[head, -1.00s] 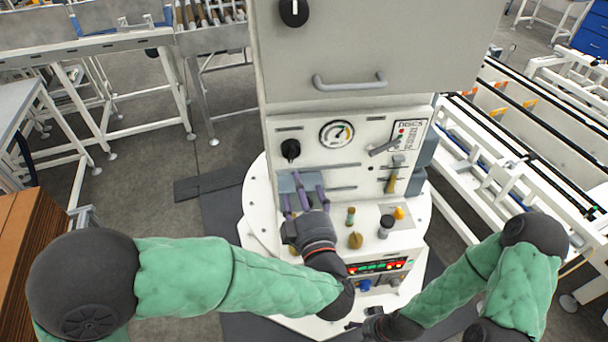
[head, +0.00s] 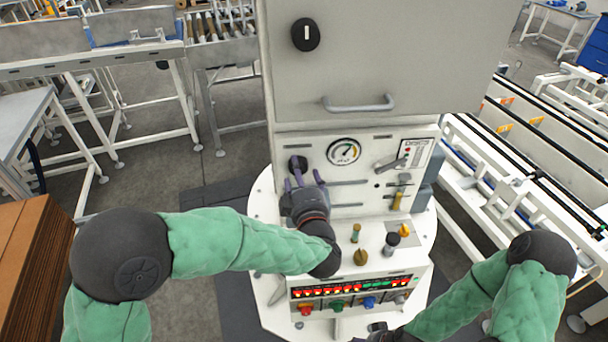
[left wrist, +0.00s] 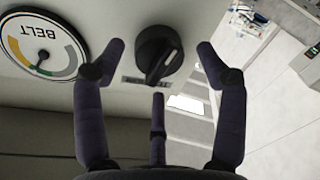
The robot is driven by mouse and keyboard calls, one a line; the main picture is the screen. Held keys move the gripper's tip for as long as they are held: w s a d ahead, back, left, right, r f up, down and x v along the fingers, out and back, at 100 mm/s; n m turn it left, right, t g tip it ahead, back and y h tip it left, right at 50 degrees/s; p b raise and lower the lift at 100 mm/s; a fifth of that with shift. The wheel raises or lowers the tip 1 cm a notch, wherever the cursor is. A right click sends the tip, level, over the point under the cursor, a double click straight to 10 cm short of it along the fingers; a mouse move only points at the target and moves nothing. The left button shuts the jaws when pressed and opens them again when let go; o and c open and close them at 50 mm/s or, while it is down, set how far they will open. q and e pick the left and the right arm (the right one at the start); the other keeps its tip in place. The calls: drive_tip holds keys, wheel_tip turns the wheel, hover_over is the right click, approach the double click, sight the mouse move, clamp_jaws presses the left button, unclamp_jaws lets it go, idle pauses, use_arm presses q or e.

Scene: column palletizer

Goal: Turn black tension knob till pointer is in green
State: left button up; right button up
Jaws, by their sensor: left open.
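The black tension knob (head: 298,164) is on the upright white panel, left of the round gauge (head: 343,152). In the left wrist view the knob (left wrist: 158,55) shows a ridged grip, and the upside-down gauge (left wrist: 42,48) reads BELT, with coloured bands. Its pointer lies near the yellow and green bands; I cannot tell exactly which it is in. My left gripper (head: 303,181) is open in front of the knob. In the left wrist view its fingers (left wrist: 160,50) stand either side of the knob, apart from it. My right gripper (head: 376,332) is partly visible at the bottom edge.
A lever (head: 390,165) and a yellow-handled slider (head: 398,200) are right of the gauge. Small knobs (head: 361,257) and lit displays (head: 340,286) are on the lower console. A cabinet door with a handle (head: 358,104) is above.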

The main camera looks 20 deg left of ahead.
use_arm(q)
drive_tip(key=shift+w+a, duration=0.2)
drive_tip(key=shift+w, duration=0.2)
drive_tip(key=c, duration=1.1)
drive_tip(key=shift+r+m+p, duration=0.1)
drive_tip(key=shift+m+p, duration=0.3)
drive_tip(key=shift+m, duration=0.1)
drive_tip(key=o, duration=1.1)
drive_tip(key=shift+a, duration=0.15)
